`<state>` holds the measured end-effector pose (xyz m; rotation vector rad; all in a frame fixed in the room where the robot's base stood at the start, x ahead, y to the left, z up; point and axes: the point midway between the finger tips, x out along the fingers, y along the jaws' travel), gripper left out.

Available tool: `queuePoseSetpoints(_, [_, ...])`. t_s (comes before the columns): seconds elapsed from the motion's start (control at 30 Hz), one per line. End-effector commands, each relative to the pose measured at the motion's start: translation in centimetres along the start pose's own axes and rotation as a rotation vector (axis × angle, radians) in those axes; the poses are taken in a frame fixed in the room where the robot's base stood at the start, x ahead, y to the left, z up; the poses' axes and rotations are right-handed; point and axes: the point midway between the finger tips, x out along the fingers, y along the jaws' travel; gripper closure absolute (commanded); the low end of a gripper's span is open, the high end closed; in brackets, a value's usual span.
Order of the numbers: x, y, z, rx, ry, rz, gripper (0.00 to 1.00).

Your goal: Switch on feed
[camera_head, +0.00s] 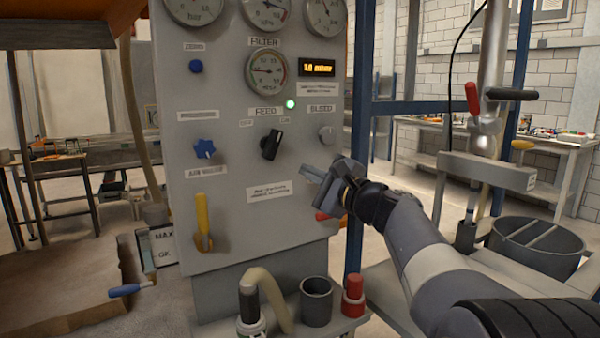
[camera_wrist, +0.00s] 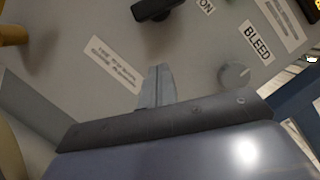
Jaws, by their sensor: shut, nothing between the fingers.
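The feed switch is a black rotary knob (camera_head: 271,144) on the grey control panel (camera_head: 230,225), under a label reading FEED, with position labels on either side. It is turned at a slant, its upper end toward the right-hand ON label. A green lamp (camera_head: 290,104) above it to the right is lit. In the wrist view the black knob (camera_wrist: 155,8) is cut off at the top edge. My gripper (camera_head: 308,174) is shut and empty, to the right of and below the knob, apart from it. Its closed fingers also show in the wrist view (camera_wrist: 157,85).
A grey BLEED knob (camera_head: 327,134) sits right of the feed knob. A grey cup (camera_head: 316,300) and red-capped item (camera_head: 353,297) stand below.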

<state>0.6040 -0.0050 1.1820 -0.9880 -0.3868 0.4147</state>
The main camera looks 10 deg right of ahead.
Motion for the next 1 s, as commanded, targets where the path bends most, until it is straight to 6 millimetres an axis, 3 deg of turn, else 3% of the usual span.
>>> queuePoseSetpoints(0.2, [-4.5, -0.2, 0.0, -0.002, 0.004, -0.002, 1.00])
queuePoseSetpoints(0.4, [-6.5, -0.3, 0.0, -0.002, 0.002, -0.001, 1.00])
queuePoseSetpoints(1.0, [-6.7, -0.2, 0.1, 0.000, 0.000, 0.001, 1.00])
